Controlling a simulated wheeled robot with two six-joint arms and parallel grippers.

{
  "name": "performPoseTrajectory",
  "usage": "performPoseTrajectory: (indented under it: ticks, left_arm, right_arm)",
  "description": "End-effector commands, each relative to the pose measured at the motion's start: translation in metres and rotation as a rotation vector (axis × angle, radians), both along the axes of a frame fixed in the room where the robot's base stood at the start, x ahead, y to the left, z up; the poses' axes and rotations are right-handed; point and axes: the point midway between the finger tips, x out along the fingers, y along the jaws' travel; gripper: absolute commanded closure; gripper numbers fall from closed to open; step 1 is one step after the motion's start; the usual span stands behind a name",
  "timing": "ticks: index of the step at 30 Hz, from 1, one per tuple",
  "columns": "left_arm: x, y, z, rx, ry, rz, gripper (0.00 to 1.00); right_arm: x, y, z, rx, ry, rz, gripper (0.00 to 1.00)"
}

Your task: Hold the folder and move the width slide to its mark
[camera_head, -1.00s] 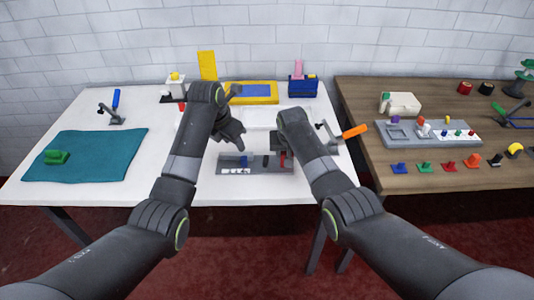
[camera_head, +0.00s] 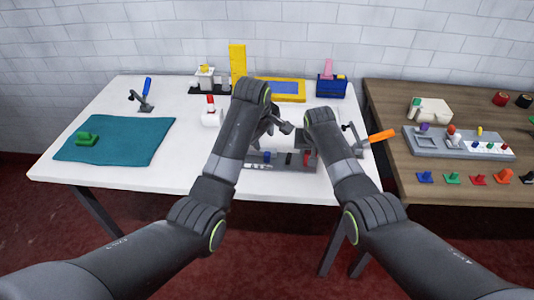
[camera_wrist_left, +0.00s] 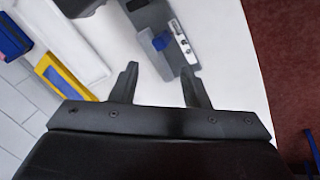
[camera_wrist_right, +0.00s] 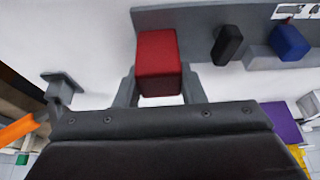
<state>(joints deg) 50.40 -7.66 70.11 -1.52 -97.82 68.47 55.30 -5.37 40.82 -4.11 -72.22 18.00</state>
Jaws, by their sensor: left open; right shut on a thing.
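The grey folder (camera_head: 262,168) is a low bar with white markings near the front edge of the white table. A red block (camera_wrist_right: 158,62), a black peg (camera_wrist_right: 227,45) and a blue knob (camera_wrist_right: 290,42) stand along it; I cannot tell which is the width slide. My right gripper (camera_wrist_right: 158,98) is shut on the red block at the folder's right end. My left gripper (camera_wrist_left: 160,82) is open and empty, apart from the folder; the left wrist view shows the blue knob (camera_wrist_left: 160,41) beyond its fingertips. In the head view my arms hide part of the folder.
A crank with an orange handle (camera_head: 381,136) stands right of the folder. A yellow frame (camera_head: 290,97) and a blue box (camera_head: 331,87) are behind. A teal mat (camera_head: 115,148) with a green piece lies at left. A brown table (camera_head: 400,105) stands at right.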

Motion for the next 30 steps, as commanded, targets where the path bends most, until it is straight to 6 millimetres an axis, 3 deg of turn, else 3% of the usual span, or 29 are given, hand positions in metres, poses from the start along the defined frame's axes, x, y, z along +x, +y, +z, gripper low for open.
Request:
performPoseTrajectory:
  ticks: [15,24,30]
  left_arm:
    - [-0.007,-0.007,0.006,0.329,-0.069,-0.697,0.58]
    - [-0.007,-0.008,0.005,0.402,-0.076,-0.848,0.58]
    - [0.001,-0.007,-0.016,0.404,-0.073,-0.852,0.58]
  right_arm:
    - [0.000,0.000,0.000,0.001,0.001,0.000,1.00]
    - [0.000,0.000,0.000,0.001,0.001,0.000,1.00]
    - [0.000,0.000,0.000,0.001,0.001,0.000,1.00]
